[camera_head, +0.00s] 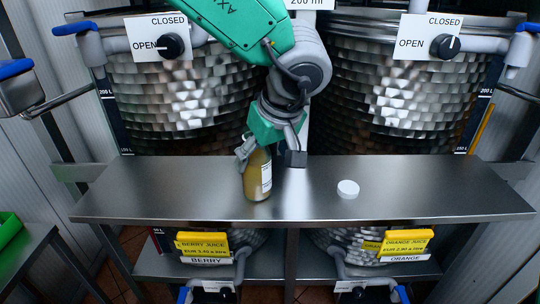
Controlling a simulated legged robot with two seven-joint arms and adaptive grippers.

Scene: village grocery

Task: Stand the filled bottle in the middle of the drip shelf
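The filled bottle (257,185), amber-brown with a white label, stands upright on the steel drip shelf (140,195), a little left of the shelf's middle and near its front half. My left gripper (270,155) is above and around the bottle's upper part. One finger is by the bottle's left shoulder and the other stands apart to its right, with a visible gap, so the gripper looks open. The bottle's neck and top are hidden behind the gripper. My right gripper is not in view.
A white cap (348,188) lies on the shelf right of the bottle. Two steel tanks (180,95) with open/closed knobs (445,46) stand behind. Yellow berry juice (203,244) and orange juice (405,242) signs are below. The shelf's two ends are clear.

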